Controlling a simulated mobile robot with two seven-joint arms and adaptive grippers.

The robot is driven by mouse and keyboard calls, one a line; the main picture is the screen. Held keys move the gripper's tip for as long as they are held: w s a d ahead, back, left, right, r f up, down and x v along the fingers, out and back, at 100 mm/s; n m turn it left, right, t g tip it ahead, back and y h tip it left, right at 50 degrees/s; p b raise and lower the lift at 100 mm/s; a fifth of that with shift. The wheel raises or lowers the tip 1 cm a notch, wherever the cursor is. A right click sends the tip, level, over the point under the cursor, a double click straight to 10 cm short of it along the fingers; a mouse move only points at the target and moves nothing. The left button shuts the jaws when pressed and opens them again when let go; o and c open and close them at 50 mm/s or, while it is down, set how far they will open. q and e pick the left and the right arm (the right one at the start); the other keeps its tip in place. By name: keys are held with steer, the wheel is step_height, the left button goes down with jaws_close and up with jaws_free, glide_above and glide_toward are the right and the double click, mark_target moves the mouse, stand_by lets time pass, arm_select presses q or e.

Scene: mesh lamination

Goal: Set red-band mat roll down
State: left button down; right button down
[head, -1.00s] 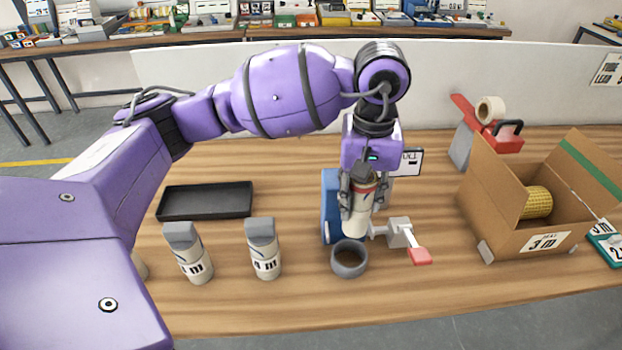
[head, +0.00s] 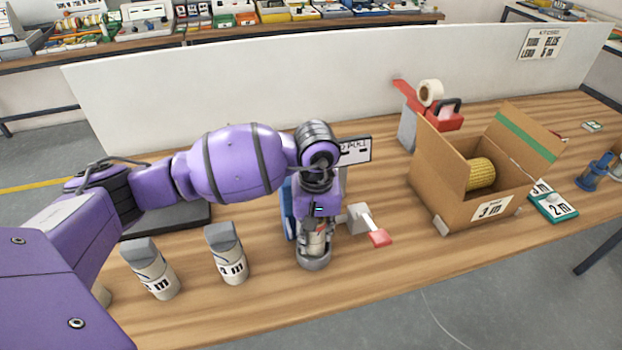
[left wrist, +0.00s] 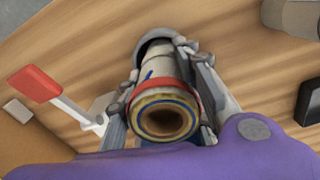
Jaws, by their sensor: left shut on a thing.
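My left gripper (head: 317,236) is shut on the red-band mat roll (head: 316,246) and points down over the bench. In the left wrist view the roll (left wrist: 163,112) shows its open end, with a red band round it and a finger on each side. The roll's far end is at the round grey cup (head: 313,264), whose rim also shows in the left wrist view (left wrist: 157,35). The roll's lower end seems to be inside the cup, but I cannot tell whether it touches the bottom. My right gripper is not in view.
Two capped rolls (head: 152,270) (head: 227,255) stand to the left, with a dark tray (head: 180,218) behind. A lever with a red handle (head: 379,238) is just right of the cup. An open carton (head: 470,205) with a yellow roll (head: 481,173) stands further right.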

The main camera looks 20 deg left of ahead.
arm_select(q)
steer(key=shift+r, duration=0.1)
steer(key=c, duration=1.7)
jaws_free()
steer(key=shift+f, duration=0.3)
steer(key=o, duration=0.5)
steer(key=shift+r, duration=0.1)
step_height(320, 180, up, 12)
steer(key=shift+r+b, duration=0.2)
steer(key=shift+b, duration=0.1)
